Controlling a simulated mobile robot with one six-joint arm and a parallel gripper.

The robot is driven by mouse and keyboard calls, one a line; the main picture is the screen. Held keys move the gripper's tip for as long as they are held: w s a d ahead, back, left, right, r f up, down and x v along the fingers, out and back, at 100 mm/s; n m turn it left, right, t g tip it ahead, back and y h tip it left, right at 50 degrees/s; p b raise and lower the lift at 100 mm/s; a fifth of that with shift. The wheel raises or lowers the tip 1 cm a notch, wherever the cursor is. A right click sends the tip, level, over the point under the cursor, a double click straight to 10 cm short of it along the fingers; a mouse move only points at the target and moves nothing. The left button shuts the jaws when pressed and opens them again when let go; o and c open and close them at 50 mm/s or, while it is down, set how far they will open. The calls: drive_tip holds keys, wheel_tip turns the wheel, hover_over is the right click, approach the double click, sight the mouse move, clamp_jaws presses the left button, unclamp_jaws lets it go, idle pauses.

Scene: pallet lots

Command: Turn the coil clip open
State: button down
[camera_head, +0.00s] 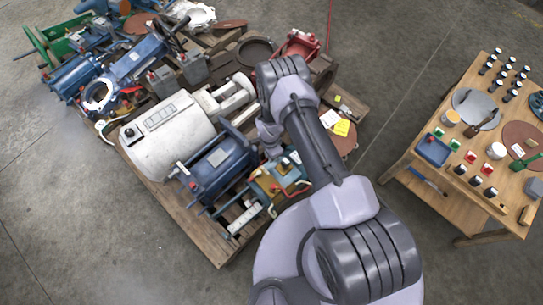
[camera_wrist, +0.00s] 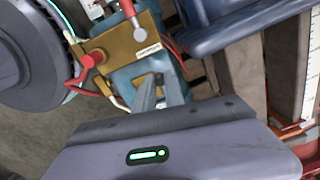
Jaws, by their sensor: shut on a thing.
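A blue motor unit with a brass-coloured plate (camera_wrist: 122,45) lies just beyond my gripper in the wrist view. In the head view this unit (camera_head: 268,186) sits at the pallet's front right. Two red clips show on the plate: one (camera_wrist: 88,61) at the left with a red lead, one (camera_wrist: 127,9) at the top. My gripper (camera_wrist: 158,84) reaches to the lower edge of the plate. It is shut on a small brass-coloured piece there, apparently the coil clip, mostly hidden between the fingers. In the head view my arm hides part of the gripper.
A wooden pallet (camera_head: 203,240) carries a large white motor (camera_head: 165,137), a blue motor (camera_head: 218,168) and other machine parts, close around my gripper. A wooden table (camera_head: 407,172) with small parts stands at the right. The concrete floor at lower left is clear.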

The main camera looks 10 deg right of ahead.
drive_tip(key=shift+w+m, duration=0.15)
drive_tip(key=shift+m, duration=0.25)
drive_tip(key=c, duration=1.4)
unclamp_jaws()
drive_tip(key=shift+r, duration=0.1)
wheel_tip(320, 180, up, 17)
drive_tip(key=p, duration=0.7)
drive_tip(key=shift+r, duration=0.15)
